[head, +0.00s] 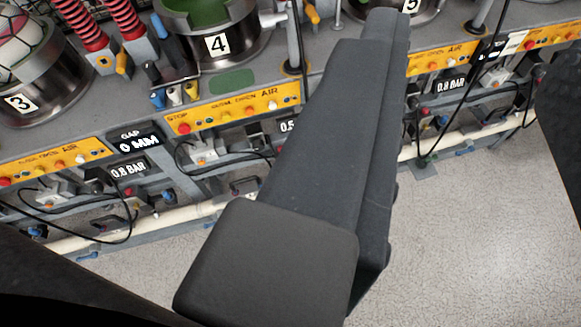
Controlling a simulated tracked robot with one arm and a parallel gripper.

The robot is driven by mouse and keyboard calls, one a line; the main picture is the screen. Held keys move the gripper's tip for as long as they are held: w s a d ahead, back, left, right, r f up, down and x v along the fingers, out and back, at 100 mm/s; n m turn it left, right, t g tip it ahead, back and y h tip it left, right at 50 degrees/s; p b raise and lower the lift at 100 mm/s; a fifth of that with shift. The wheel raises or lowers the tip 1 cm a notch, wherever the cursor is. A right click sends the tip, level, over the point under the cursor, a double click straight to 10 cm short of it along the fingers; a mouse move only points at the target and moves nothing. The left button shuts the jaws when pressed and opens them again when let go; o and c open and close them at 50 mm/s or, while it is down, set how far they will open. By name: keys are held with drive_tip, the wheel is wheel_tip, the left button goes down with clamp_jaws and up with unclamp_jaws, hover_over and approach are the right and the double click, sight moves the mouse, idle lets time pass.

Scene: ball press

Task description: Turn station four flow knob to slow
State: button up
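Station four is a round metal cup (222,24) with a number 4 plate (218,44) at the upper middle. A yellow panel (232,107) marked STOP and AIR runs along the bench edge below it, with a red button (184,128) at its left end. Small blue, white and yellow controls (174,95) stand on the bench left of the cup's base. I cannot tell which control is the flow knob, and no slow mark is readable. My gripper's fingers do not show.
Station three's cup (38,90) holds a ball at the left; station five's cup (392,8) is partly hidden at top. Red springs (125,18), black cables and a pale pipe (180,218) are around the bench. The speckled floor (480,225) is clear at lower right.

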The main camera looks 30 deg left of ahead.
drive_tip(key=shift+o, duration=0.5)
drive_tip(key=shift+w, duration=0.2)
drive_tip(key=w+a+f+n+b, duration=0.1)
drive_tip(key=w+f+n+b, duration=0.2)
drive_tip(key=w+f, duration=2.35)
drive_tip(key=w+a+f+n+y+b, duration=0.1)
drive_tip(key=w+a+f+n+y, duration=0.2)
drive_tip(key=f, duration=1.3)
drive_tip(key=w+a+f+n+y+b, duration=0.1)
drive_tip(key=w+a+f+y, duration=0.3)
drive_tip(key=f, duration=1.2)
drive_tip(key=s+a+f+y+b, duration=0.1)
drive_tip(key=s+a+f, duration=0.2)
drive_tip(key=f, duration=0.4)
drive_tip(key=s+a+f+y, duration=0.15)
drive_tip(key=s+f, duration=0.25)
drive_tip(key=f, duration=0.4)
drive_tip(key=s+a+f+y+b, duration=0.1)
drive_tip(key=s+a+f, duration=0.25)
drive_tip(key=f, duration=0.35)
drive_tip(key=b+x, duration=0.3)
drive_tip(key=x, duration=1.1)
drive_tip(key=shift+f, duration=0.55)
